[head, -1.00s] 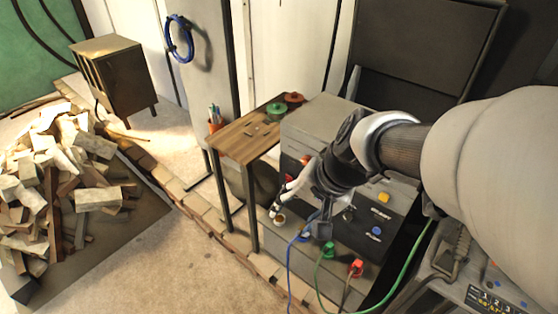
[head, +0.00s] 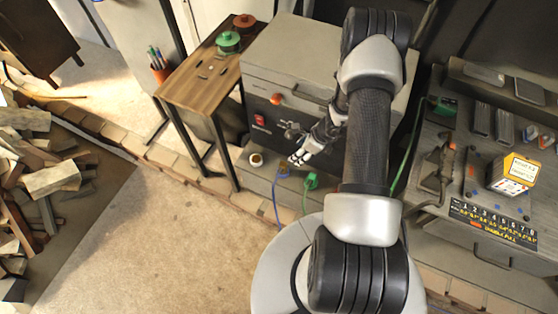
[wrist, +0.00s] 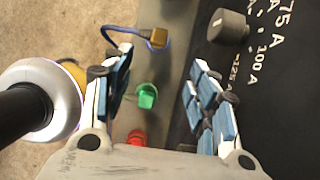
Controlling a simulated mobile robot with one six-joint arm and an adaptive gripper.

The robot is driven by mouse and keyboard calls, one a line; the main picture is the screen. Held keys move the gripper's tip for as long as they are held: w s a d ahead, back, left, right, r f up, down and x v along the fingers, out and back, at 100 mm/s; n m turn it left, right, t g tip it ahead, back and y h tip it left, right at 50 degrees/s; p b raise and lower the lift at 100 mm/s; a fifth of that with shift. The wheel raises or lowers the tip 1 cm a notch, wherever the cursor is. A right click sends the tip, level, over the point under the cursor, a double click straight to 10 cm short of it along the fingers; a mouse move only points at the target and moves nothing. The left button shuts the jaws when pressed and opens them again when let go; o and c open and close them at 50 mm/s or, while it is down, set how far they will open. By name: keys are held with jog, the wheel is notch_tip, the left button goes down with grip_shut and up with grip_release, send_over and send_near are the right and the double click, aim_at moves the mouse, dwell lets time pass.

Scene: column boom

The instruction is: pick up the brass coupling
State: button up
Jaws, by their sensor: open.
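A small round piece, pale with a brown middle (head: 256,160), stands on the grey ledge in the head view. It looks like the brass coupling, but it is too small to be sure. My gripper (head: 300,158) is to its right, apart from it, above the ledge. In the wrist view my gripper (wrist: 158,88) is open, with nothing held between its blue-padded fingers. A brown, brass-coloured block (wrist: 158,38) sits at a blue cable's end beyond the fingertips. I cannot tell whether it is part of the plug.
Green (wrist: 147,95) and red (wrist: 137,137) connectors lie below, between the fingers' lines. A dark panel with a grey knob (wrist: 229,26) is close on the right. A wooden table (head: 205,85) stands left of the grey cabinet (head: 300,60).

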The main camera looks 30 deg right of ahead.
jog(key=b, duration=0.3)
send_near(284, 165)
jog(key=x, duration=0.5)
jog(key=shift+s+d+f, duration=0.1)
jog(key=shift+d+f, duration=0.05)
jog(key=shift+f, duration=0.05)
jog(key=shift+w+b+x, duration=0.15)
jog(key=shift+b+x, duration=0.35)
jog(key=shift+x, duration=0.95)
jog(key=shift+w+b+x, duration=0.15)
jog(key=shift+b+x, duration=0.3)
jog(key=shift+x, duration=1)
jog(key=shift+r, duration=0.1)
jog(key=c, duration=1.2)
